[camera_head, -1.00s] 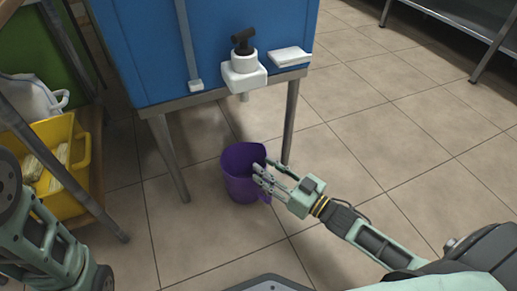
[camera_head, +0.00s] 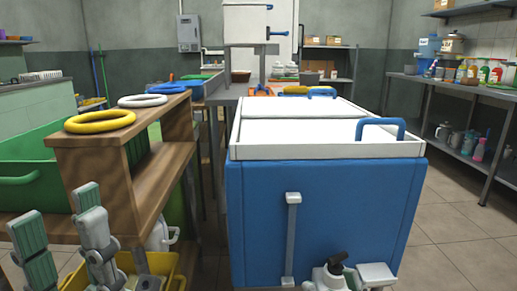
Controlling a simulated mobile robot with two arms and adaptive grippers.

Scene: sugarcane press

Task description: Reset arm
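My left gripper (camera_head: 58,212) is at the bottom left. Its green and grey fingers point up and stand well apart, with nothing between them. It is in front of the wooden shelf (camera_head: 100,172) and close to the yellow bin (camera_head: 186,262); whether it touches either I cannot tell. The purple bucket is out of view.
Yellow (camera_head: 100,121), white (camera_head: 142,101) and blue (camera_head: 166,88) rings lie on the shelf. A green crate (camera_head: 30,180) is at left. A metal rack (camera_head: 490,90) with bottles lines the right wall. The tiled floor (camera_head: 450,225) right of the cooler is clear.

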